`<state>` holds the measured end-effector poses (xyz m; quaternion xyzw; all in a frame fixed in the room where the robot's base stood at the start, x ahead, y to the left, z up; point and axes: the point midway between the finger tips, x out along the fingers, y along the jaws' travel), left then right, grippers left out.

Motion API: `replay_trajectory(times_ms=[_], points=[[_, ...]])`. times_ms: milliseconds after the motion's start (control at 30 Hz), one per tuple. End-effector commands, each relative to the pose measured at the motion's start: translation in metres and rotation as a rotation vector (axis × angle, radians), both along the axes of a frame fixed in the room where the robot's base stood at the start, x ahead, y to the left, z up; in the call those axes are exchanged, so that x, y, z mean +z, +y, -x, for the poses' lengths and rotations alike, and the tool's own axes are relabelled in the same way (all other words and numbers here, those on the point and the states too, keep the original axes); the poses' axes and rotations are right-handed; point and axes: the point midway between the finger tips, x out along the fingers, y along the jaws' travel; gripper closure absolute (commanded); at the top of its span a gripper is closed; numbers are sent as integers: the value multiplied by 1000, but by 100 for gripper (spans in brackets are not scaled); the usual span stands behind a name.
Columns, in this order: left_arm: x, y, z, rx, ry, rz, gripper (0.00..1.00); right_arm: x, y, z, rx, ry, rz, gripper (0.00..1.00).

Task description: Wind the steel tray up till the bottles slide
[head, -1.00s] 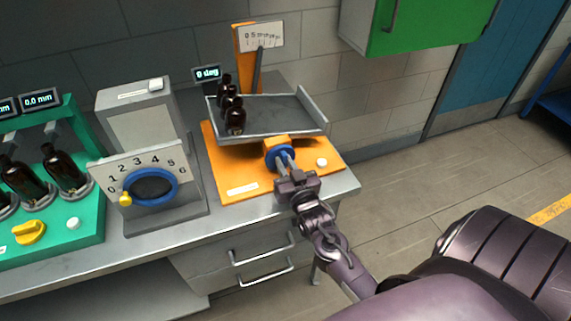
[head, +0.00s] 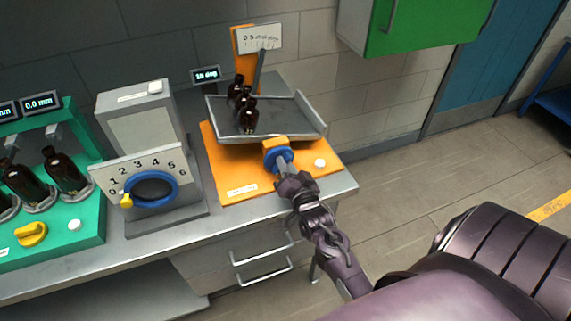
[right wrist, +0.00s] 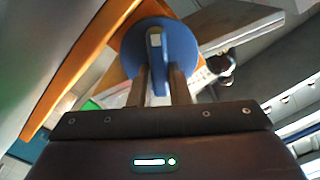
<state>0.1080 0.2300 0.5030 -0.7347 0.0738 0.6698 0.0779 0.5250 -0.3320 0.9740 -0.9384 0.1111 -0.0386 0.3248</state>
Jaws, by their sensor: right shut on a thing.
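The steel tray (head: 281,118) sits over an orange base (head: 232,174) on the bench. Three dark amber bottles (head: 248,121) stand in a row in its left half, apart from its right end wall. A blue crank knob (head: 271,157) is at the front of the base, below the tray. My right gripper (head: 286,174) is shut on the knob's grip. My left gripper is not in view.
A small display (head: 206,75) behind the tray shows a degree figure, too small to read surely. A scale plate (head: 260,39) stands behind. A grey dial box (head: 150,180) and a green bottle rack (head: 75,205) stand to the left. A white button (head: 320,163) is right of the knob.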

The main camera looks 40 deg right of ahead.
Motion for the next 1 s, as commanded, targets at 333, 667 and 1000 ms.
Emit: replay_trajectory(times_ms=[333, 667, 1000], points=[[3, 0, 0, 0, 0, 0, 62, -1, -1, 0, -1, -25, -108, 100], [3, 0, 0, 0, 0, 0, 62, -1, -1, 0, 0, -27, -117, 100], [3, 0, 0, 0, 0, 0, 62, -1, -1, 0, 1, -27, -116, 62]])
